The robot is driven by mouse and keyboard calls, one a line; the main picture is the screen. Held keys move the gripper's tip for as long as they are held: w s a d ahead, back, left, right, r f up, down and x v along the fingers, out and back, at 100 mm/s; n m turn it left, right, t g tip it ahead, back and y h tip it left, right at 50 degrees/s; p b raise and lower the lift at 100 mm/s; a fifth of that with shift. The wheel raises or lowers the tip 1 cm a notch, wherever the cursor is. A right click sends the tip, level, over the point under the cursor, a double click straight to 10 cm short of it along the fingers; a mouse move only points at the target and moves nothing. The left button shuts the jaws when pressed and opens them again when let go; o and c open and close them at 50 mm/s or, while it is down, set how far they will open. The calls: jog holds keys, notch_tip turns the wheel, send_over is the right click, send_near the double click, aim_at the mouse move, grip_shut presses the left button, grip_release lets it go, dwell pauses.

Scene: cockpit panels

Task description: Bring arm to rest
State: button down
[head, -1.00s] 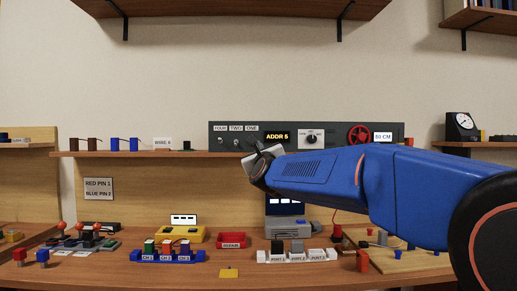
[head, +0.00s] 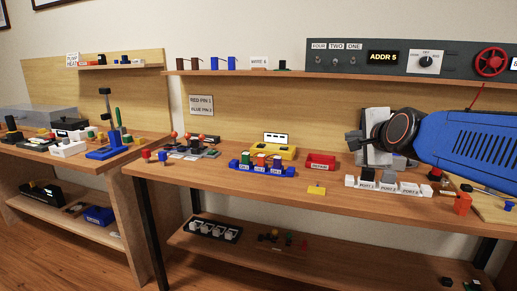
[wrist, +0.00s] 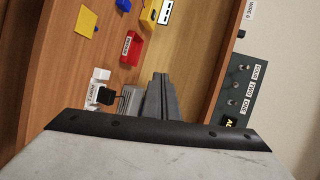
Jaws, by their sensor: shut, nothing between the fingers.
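My arm is blue and reaches in from the right edge of the head view. My gripper (head: 352,140) points left, above the back of the bench near the white port block (head: 385,186). In the wrist view my gripper (wrist: 160,82) shows as two grey fingers pressed together, with nothing between them. The fingers appear free of the things below, though the gap is hard to judge. The arm hides part of the back board and the bench's right side.
The control panel (head: 465,62) stands on the shelf above my arm. The bench (head: 220,179) carries a red tray (head: 320,161), a yellow device (head: 280,150) and a blue block with coloured plugs (head: 262,170). Another bench with a blue stand (head: 108,152) is at the left.

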jog(key=s+d+f+n+g, duration=0.1)
jog(key=s+f+n+g, duration=0.3)
jog(key=s+f+n, duration=0.4)
jog(key=s+d+f+n+g+h, duration=0.1)
jog(key=s+f+n+g, duration=0.4)
jog(key=s+f, duration=1.3)
jog(key=s+n, duration=0.3)
jog(key=s, duration=0.1)
jog(key=shift+s+d+f+n+g, duration=0.15)
jog(key=shift+s+d+n+g, duration=0.05)
jog(key=shift+s+n+g, duration=0.1)
jog(key=shift+w, duration=0.1)
